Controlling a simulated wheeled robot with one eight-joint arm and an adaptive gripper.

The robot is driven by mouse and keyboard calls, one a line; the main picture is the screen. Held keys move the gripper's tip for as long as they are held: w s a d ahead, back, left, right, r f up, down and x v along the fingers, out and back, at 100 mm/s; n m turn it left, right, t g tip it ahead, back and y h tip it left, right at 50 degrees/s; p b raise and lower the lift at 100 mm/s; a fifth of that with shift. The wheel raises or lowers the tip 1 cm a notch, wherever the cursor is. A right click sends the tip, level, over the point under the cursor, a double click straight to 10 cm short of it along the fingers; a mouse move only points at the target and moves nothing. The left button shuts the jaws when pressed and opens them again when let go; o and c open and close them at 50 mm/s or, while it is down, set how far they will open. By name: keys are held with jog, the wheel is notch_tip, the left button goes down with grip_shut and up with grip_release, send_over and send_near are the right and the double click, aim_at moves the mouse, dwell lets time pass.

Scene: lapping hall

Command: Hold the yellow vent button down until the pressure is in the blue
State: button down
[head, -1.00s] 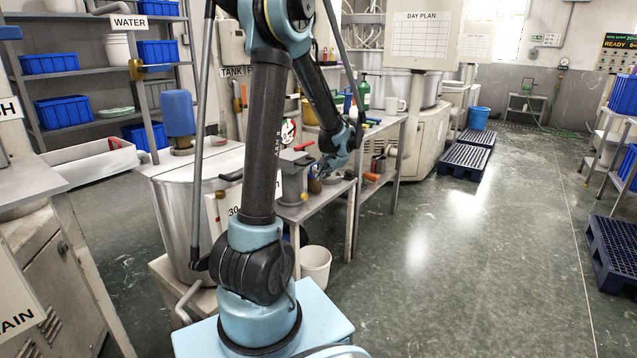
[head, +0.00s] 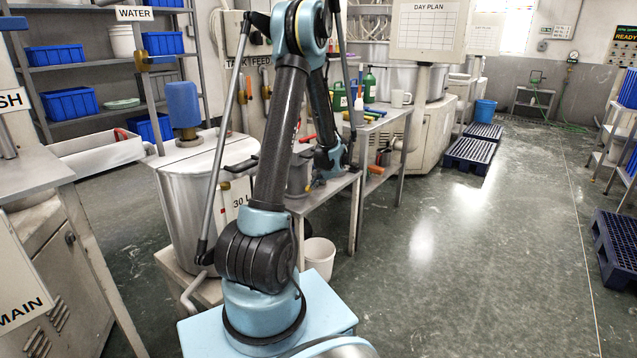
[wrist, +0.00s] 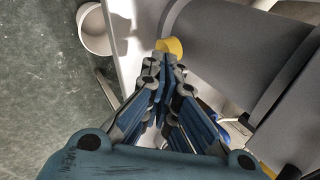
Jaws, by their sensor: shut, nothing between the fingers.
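The yellow vent button (wrist: 172,46) shows in the wrist view as a short yellow knob on the side of a grey cylindrical body (wrist: 225,50). My gripper (wrist: 164,60) is shut and empty, with its fingertips at the button's near edge. I cannot tell whether they touch it or press it in. In the head view my gripper (head: 316,182) is low beside a grey pot (head: 299,174) on the bench. The pressure dial is hidden behind my arm, so its reading cannot be seen.
A steel tank marked 30 L (head: 190,200) stands left of my arm. A white bucket (head: 319,256) is on the floor under the bench (head: 338,190). Bottles and a mug (head: 401,98) stand on the bench behind. The floor to the right is open, with blue pallets (head: 468,155) farther back.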

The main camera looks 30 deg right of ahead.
jog(key=shift+w+f, duration=0.2)
dwell(0.3)
jog(key=shift+w+a+f, duration=0.1)
jog(key=shift+w+a, duration=0.1)
jog(key=shift+w, duration=0.1)
jog(key=shift+w+a+f, duration=0.1)
jog(key=shift+w+a, duration=0.05)
jog(key=shift+w, duration=0.2)
jog(key=shift+w+a, duration=0.1)
dwell(0.7)
jog(key=shift+w+f, duration=0.1)
jog(key=shift+w, duration=0.05)
dwell(2.0)
jog(key=a+v, duration=0.1)
jog(key=v, duration=1.3)
jog(key=shift+d, duration=0.5)
